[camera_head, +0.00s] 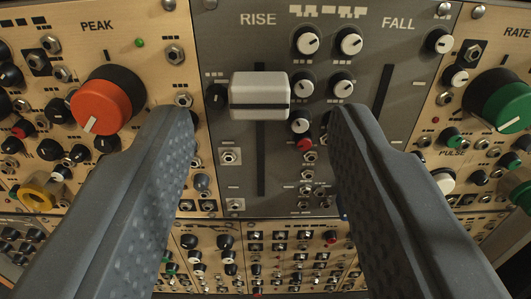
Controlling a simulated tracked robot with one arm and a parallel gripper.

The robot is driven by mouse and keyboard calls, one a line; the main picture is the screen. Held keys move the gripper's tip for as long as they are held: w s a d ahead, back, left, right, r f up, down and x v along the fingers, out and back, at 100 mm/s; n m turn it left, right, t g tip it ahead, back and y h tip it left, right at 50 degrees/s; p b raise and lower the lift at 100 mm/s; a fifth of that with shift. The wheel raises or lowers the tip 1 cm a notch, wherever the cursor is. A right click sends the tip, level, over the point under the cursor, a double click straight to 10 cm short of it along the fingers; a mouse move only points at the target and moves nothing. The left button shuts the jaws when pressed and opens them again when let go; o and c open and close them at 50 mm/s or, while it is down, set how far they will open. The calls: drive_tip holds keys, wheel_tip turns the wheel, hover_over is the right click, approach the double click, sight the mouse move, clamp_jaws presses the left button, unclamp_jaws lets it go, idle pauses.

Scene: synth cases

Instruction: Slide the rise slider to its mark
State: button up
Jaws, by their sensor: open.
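The rise slider (258,108) is a pale grey cap with a dark stripe across it. It sits at the upper part of a dark vertical slot (261,160) below the RISE label (257,19), on a grey panel. My gripper (262,118) is open, with its two dark grey fingers spread wide on either side of the slider cap. Neither finger visibly touches the cap. I cannot make out the slider's mark with certainty. The fingers hide parts of the panel to the left and right.
Several white-topped black knobs (307,41) stand close to the right of the cap. A second slot (382,90) runs below the FALL label (398,23). A large orange knob (100,102) is at left and a green one (506,106) at right. Many jacks and small knobs crowd the panels.

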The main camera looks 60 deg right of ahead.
drive_tip(key=b+v, duration=0.2)
drive_tip(key=v, duration=1)
drive_tip(key=shift+a, duration=0.1)
drive_tip(key=w+a+r+n+t+y+b, duration=0.3)
drive_tip(key=a+r+t+y, duration=0.25)
drive_tip(key=a+r, duration=0.7)
drive_tip(key=w+a+r+n+t+y+b, duration=0.2)
drive_tip(key=a+r+n+t+y, duration=0.3)
drive_tip(key=a+r, duration=0.7)
drive_tip(key=s+a+r+n+g+y+b, duration=0.25)
drive_tip(key=s+a+r+y, duration=0.35)
drive_tip(key=s+r, duration=0.4)
drive_tip(key=s+a+r+n+g+h+b, duration=0.1)
drive_tip(key=s+a+r+b, duration=0.1)
drive_tip(key=s, duration=1.2)
drive_tip(key=shift+a+r+g, duration=0.4)
drive_tip(key=shift+a+r, duration=0.05)
drive_tip(key=shift+r, duration=0.2)
